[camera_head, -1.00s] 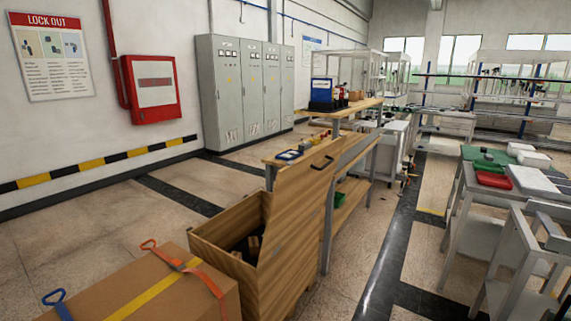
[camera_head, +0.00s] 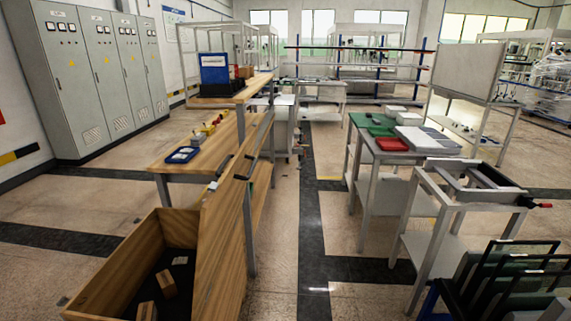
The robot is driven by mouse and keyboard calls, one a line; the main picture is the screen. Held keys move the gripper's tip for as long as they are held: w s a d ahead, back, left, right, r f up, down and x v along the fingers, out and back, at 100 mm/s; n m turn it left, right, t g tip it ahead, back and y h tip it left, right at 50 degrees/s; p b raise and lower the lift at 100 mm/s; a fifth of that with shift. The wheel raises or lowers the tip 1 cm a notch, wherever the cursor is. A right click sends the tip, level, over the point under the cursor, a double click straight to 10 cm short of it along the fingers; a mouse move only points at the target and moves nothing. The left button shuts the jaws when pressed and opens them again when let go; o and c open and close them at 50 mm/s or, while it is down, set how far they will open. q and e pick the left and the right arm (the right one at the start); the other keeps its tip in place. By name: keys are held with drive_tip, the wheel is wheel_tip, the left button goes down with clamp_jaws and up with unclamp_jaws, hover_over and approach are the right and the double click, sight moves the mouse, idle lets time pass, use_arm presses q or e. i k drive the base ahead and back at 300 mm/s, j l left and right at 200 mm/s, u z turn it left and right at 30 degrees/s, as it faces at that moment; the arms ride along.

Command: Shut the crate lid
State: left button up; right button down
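The wooden crate (camera_head: 112,262) stands on the floor at the lower left of the head view. Its lid (camera_head: 226,240) stands raised along the crate's right side, tilted a little, with a dark handle (camera_head: 246,168) near its upper edge. The crate is open, and a few small wooden blocks (camera_head: 166,283) lie on its dark bottom. The lower part of the crate is cut off by the picture's edge. Neither of my grippers shows in this view.
A wooden workbench (camera_head: 206,150) with a blue tray (camera_head: 183,154) stands just behind the crate and lid. Grey tables (camera_head: 366,182) and a grey stand (camera_head: 431,205) are at the right, with dark panels in a rack (camera_head: 505,275) at the lower right. The floor aisle between is clear.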

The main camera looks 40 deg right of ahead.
sight(220, 212)
drive_tip(key=i+l+z, duration=0.1)
drive_tip(key=i+z, duration=0.15)
drive_tip(key=z, duration=0.15)
drive_tip(key=i+z, duration=0.2)
drive_tip(key=z, duration=0.2)
drive_tip(key=i+z, duration=0.25)
drive_tip(key=z, duration=0.15)
drive_tip(key=i+l+u, duration=0.2)
drive_tip(key=i, duration=0.15)
drive_tip(key=i+u, duration=0.15)
drive_tip(key=u, duration=0.25)
drive_tip(key=i+u, duration=0.1)
drive_tip(key=u, duration=0.3)
